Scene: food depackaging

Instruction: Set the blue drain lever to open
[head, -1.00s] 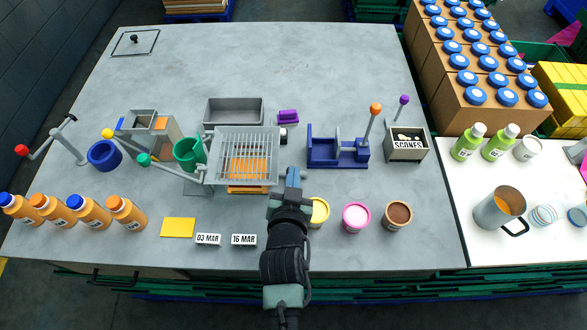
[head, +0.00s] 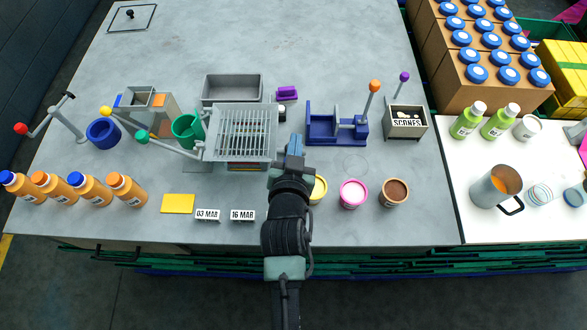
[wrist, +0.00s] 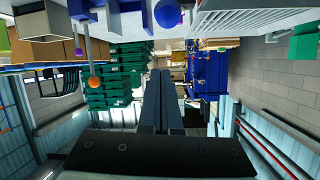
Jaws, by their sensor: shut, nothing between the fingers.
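A round blue-violet knob (wrist: 167,14) shows at the top of the wrist view, between a blue fixture and the pale grate; I cannot tell for sure that it is the drain lever. No drain lever can be made out clearly in the head view, where my arm covers part of the area right of the grate. The slatted grate (head: 243,133) stands left of my gripper (head: 296,140). My gripper is shut and empty, its fingers together in the wrist view (wrist: 160,75). I cannot tell whether it touches anything.
A blue fixture (head: 325,130) with an orange-knobbed lever (head: 374,87) stands right of my gripper. A green-knobbed lever (head: 142,137) is left of the grate. Yellow, pink (head: 352,194) and brown tubs stand near the front.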

